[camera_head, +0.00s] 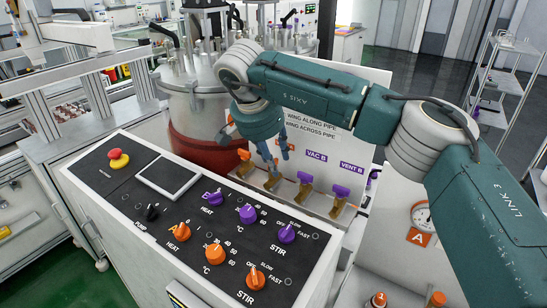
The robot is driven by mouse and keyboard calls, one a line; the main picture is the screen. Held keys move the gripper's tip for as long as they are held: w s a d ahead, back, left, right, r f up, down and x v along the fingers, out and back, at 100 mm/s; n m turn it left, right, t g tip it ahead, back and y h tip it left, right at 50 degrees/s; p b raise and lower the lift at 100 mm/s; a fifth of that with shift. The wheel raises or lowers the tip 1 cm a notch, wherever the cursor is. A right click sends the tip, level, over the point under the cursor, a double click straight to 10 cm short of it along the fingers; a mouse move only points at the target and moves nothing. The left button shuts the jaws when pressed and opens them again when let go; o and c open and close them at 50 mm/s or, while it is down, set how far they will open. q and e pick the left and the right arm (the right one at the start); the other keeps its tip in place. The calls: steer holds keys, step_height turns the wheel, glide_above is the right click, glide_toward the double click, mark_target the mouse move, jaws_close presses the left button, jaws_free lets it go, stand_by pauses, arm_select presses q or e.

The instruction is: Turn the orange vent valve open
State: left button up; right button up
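A row of brass valves stands behind the control panel, in front of a white sign board. An orange valve handle (244,155) shows at the left of the row. Whether the fingers are closed on the handle cannot be made out. My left gripper is not in view.
Purple valve handles labelled VAC B (304,177) and VENT B (340,191) stand to the right. The control panel (120,188) in front carries a red stop button (118,159) and orange and purple knobs. A steel vessel (195,105) stands behind.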

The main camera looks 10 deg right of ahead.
steer(key=v, duration=1.2)
